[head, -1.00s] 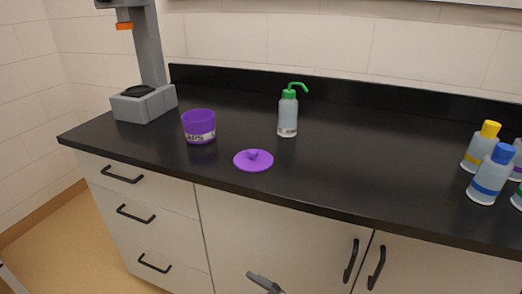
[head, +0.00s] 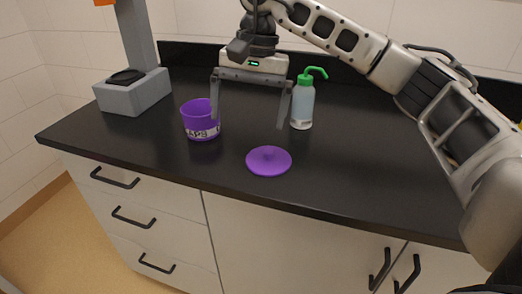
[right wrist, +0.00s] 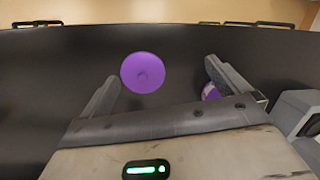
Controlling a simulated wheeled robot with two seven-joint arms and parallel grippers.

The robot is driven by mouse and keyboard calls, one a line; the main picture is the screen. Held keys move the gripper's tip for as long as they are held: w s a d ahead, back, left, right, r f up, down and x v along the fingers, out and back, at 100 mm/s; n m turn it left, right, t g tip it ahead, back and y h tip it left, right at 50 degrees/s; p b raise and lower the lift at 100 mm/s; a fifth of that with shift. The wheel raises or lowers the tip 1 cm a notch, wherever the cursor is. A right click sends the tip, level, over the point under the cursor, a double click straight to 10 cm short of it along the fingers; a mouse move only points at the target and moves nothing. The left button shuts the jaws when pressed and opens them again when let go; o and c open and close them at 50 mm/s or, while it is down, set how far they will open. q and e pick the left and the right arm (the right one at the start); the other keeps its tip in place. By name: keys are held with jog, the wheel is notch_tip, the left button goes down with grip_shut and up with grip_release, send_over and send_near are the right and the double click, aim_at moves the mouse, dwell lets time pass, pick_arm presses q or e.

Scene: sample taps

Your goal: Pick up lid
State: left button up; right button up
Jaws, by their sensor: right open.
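The purple lid (head: 268,161) lies flat on the black counter near its front edge, with a small knob in its middle. The lid also shows in the right wrist view (right wrist: 143,72), lying beyond and between the fingers. My right gripper (head: 247,122) is open and empty, pointing down above the counter, behind and above the lid. Its fingers also show in the right wrist view (right wrist: 162,75). A purple cup with a label (head: 199,120) stands left of the lid; a finger partly covers it. My left gripper is not in view.
A wash bottle with a green cap (head: 302,104) stands right of the right gripper. A grey stand (head: 133,92) is at the counter's left end. The black counter (head: 350,175) right of the lid is bare. Drawers and cupboard doors are below.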

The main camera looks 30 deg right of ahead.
notch_tip(320, 180, up, 2)
jog(key=h, duration=0.2)
send_over(269, 152)
jog(key=f+b, duration=0.1)
jog(key=f, duration=0.3)
jog(key=f+b, duration=0.1)
jog(key=f, duration=0.3)
jog(key=shift+s+f, duration=0.2)
jog(key=shift+f, duration=0.05)
jog(key=shift+w+f, duration=0.15)
jog(key=shift+f, duration=2.75)
jog(key=c, duration=0.6)
